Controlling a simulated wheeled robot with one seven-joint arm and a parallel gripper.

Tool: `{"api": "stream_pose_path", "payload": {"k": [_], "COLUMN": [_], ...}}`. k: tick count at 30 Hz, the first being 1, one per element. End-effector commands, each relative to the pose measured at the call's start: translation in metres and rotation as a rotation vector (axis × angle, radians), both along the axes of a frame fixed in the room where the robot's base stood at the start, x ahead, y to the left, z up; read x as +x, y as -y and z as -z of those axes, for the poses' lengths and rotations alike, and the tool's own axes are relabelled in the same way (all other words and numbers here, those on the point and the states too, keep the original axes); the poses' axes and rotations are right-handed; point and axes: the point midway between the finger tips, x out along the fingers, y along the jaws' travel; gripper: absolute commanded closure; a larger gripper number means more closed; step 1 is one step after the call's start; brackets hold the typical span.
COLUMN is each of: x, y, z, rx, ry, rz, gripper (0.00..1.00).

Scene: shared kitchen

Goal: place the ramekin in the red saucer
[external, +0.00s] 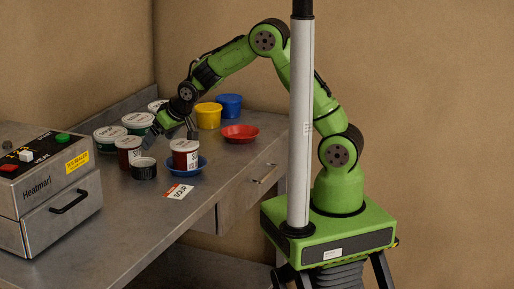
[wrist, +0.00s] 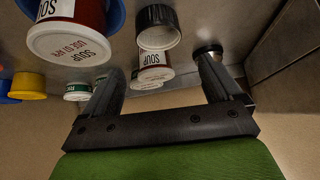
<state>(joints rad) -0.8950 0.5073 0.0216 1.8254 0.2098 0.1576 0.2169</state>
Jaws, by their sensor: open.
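The ramekin (external: 143,171), a small black ribbed cup, stands upright and empty on the counter, left of the blue saucer. It also shows in the wrist view (wrist: 158,28), its open mouth facing the camera, beyond my fingertips. The red saucer (external: 240,133) lies empty near the counter's right edge in the external view; the wrist view does not show it. My gripper (external: 171,132) is open and empty above the counter, behind and above the ramekin and apart from it. Its two spread fingers show in the wrist view (wrist: 158,66).
A soup tub (external: 185,152) stands in the blue saucer (external: 187,170); another soup tub (external: 128,152) is just behind the ramekin. More lidded tubs, a yellow tub (external: 208,116) and a blue tub (external: 229,104) stand behind. A SOUP card (external: 178,192) lies in front; a heat machine (external: 48,190) is left.

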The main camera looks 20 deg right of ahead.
Motion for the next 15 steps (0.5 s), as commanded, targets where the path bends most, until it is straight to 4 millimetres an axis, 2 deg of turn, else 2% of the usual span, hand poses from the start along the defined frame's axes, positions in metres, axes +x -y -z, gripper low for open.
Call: {"api": "stream_pose_path", "payload": {"k": [1, 4, 11, 15], "x": [0.007, 0.019, 0.036, 0.05], "y": [-0.003, -0.012, -0.022, -0.029], "z": [0.012, 0.031, 0.055, 0.076], "rx": [-0.004, -0.002, -0.003, -0.004], "ry": [-0.002, -0.002, -0.002, -0.001], "rz": [0.001, 0.001, 0.001, 0.002], "gripper": [0.08, 0.08, 0.08, 0.08]}}
